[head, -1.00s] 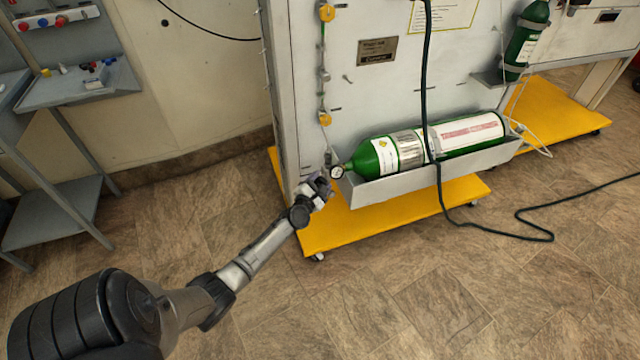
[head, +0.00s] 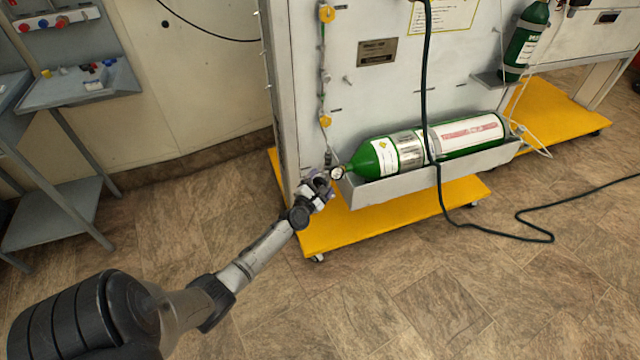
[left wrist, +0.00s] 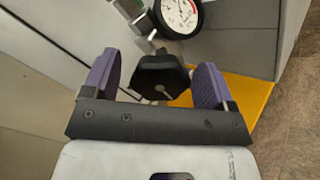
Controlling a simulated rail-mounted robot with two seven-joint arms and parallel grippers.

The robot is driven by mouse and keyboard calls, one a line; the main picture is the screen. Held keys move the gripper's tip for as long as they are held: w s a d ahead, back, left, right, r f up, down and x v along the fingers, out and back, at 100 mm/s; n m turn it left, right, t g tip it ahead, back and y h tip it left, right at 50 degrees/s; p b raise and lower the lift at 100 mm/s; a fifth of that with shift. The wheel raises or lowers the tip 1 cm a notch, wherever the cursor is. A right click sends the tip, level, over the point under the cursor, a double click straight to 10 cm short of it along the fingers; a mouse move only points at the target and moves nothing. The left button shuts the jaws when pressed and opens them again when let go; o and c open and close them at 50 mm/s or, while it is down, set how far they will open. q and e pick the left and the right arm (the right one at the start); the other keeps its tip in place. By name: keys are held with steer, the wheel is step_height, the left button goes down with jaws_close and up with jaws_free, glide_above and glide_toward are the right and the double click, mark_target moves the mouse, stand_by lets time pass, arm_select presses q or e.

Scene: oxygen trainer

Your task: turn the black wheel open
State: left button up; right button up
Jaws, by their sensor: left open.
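The black wheel (left wrist: 160,76) shows in the left wrist view, between the two purple finger pads of my left gripper (left wrist: 155,82). The fingers are open, with a gap on each side of the wheel. The wheel sits just below a round white-faced gauge (left wrist: 180,15) and its metal fitting. In the head view my left gripper (head: 318,186) is at the valve end of the lying green cylinder (head: 420,148), beside the gauge (head: 337,172). The wheel is hard to make out there, behind the gripper. My right gripper is in neither view.
The cylinder lies in a grey tray (head: 410,185) on a panel stand with a yellow base (head: 345,232). A dark green hose (head: 437,120) hangs in front of the cylinder and runs over the floor. A side shelf (head: 85,88) stands at left.

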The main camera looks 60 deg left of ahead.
arm_select(q)
steer(key=shift+s+d, duration=0.2)
steer(key=shift+s, duration=0.1)
steer(key=p+v, duration=0.4)
steer(key=v, duration=0.9)
steer(key=shift+p, duration=0.3)
